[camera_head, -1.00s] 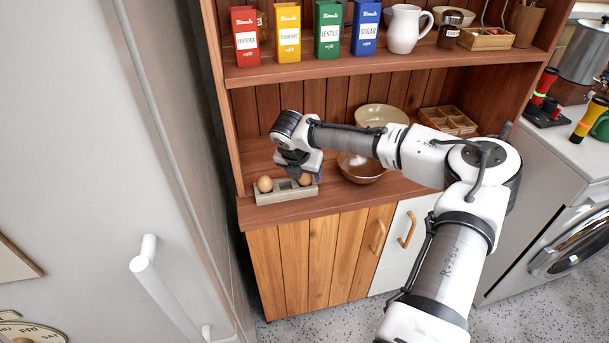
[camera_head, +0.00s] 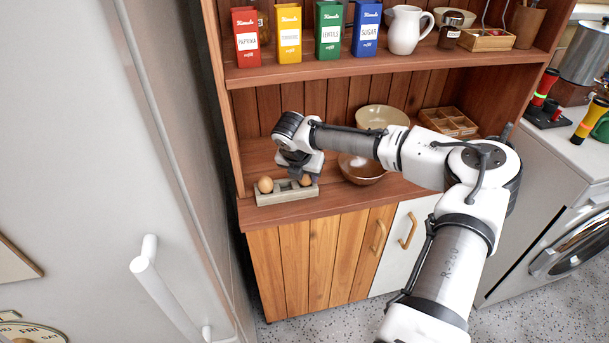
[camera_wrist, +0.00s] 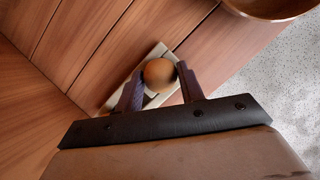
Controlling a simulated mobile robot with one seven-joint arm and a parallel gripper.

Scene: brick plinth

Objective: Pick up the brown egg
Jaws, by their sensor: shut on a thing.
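The brown egg (camera_wrist: 159,74) sits between the two fingers of my gripper (camera_wrist: 160,82) in the wrist view, with a finger touching it on each side. In the head view this egg (camera_head: 305,180) shows at the right end of a pale egg holder (camera_head: 286,196), partly hidden by my gripper (camera_head: 299,172). It is still at the holder, and I cannot tell whether it is lifted at all. A second brown egg (camera_head: 265,185) sits at the holder's left end. The holder (camera_wrist: 150,101) also shows under the fingers in the wrist view.
The holder stands near the front edge of a wooden counter (camera_head: 290,212). A brown bowl (camera_head: 362,170) is right of it, with a cream bowl (camera_head: 381,116) behind. A shelf (camera_head: 330,66) above carries several boxes and a white jug (camera_head: 405,30). A pale door (camera_head: 80,130) stands at left.

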